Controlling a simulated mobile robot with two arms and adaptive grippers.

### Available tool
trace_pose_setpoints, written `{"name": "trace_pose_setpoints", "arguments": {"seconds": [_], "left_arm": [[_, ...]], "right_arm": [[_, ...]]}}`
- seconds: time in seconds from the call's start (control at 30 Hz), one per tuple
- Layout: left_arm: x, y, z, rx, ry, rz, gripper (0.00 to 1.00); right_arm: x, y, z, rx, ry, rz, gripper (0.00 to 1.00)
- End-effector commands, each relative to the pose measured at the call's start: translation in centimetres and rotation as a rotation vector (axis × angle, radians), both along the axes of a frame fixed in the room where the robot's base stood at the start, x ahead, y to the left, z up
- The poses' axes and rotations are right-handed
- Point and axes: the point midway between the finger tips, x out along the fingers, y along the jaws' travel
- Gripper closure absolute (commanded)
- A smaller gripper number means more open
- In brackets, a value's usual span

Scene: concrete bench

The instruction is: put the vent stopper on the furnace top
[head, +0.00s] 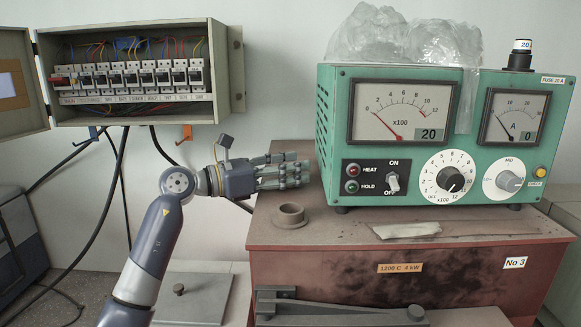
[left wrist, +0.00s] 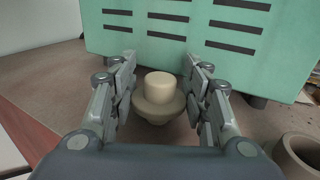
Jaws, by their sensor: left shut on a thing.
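The vent stopper (left wrist: 160,84) shows in the left wrist view, with a pale cylindrical knob above a wider rounded flange. My left gripper (left wrist: 160,90) is shut on it, with a finger on each side. In the head view my left gripper (head: 300,174) is over the left back part of the furnace top (head: 345,222), and its fingers hide the stopper. A raised ring-shaped vent collar (head: 288,216) stands on the furnace top, nearer the front than the gripper. The collar also shows at the lower right of the left wrist view (left wrist: 301,153). My right gripper is not in view.
A green control unit (head: 440,180) stands on the furnace just right of the fingertips. A pale flat strip (head: 405,230) lies near the furnace's front edge. An open breaker box (head: 135,108) hangs on the wall behind. A dark handle bar (head: 340,312) is at the furnace front.

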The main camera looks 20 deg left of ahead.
Motion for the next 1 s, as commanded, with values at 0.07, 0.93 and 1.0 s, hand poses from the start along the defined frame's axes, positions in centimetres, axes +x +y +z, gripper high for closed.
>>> {"name": "trace_pose_setpoints", "arguments": {"seconds": [0.07,0.93,1.0], "left_arm": [[0.0,0.0,-0.3,0.001,-0.001,0.001,0.80],[-3.6,4.3,-0.6,0.003,-0.001,0.005,0.36],[-4.6,5.4,-0.6,0.004,0.000,0.004,0.36]], "right_arm": [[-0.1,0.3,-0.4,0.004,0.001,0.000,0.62],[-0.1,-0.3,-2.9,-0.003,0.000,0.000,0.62],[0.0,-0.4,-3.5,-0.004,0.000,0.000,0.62]]}}
